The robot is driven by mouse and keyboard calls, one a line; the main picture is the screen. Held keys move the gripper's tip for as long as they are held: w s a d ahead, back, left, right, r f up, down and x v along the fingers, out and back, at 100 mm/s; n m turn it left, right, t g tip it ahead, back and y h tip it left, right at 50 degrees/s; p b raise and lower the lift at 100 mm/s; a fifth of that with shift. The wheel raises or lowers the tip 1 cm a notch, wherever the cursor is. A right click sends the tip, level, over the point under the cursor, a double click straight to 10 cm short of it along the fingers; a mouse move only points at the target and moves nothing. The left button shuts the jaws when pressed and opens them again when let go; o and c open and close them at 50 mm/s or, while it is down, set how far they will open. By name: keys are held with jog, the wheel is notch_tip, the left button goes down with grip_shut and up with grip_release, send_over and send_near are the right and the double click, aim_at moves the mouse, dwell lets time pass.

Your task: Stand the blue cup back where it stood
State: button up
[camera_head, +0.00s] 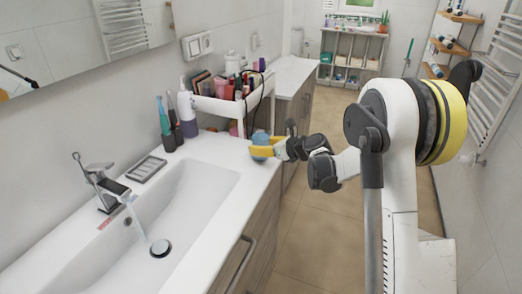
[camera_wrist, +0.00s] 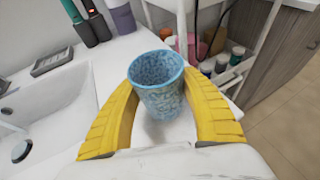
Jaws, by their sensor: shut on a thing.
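The blue speckled cup (camera_wrist: 157,88) is upright between the two yellow fingers of my gripper (camera_wrist: 160,80) in the wrist view. One finger is on each side of it, and the gripper is shut on it. In the head view the blue cup (camera_head: 261,136) shows partly behind the yellow fingers of my gripper (camera_head: 262,150), at the right edge of the white washbasin counter (camera_head: 222,151). The cup's base is low over the white surface. I cannot tell whether it touches.
A white cart (camera_head: 222,104) full of cosmetics stands just behind the cup. A purple-and-white bottle (camera_head: 187,115) and a teal toothbrush (camera_head: 164,125) stand left of it. The basin (camera_head: 185,190) has running water. The counter's front edge is close to the cup.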

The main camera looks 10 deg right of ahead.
jog(key=shift+r, duration=0.1)
jog(key=shift+f, duration=0.25)
jog(key=o, duration=1.2)
jog(key=shift+r, duration=0.15)
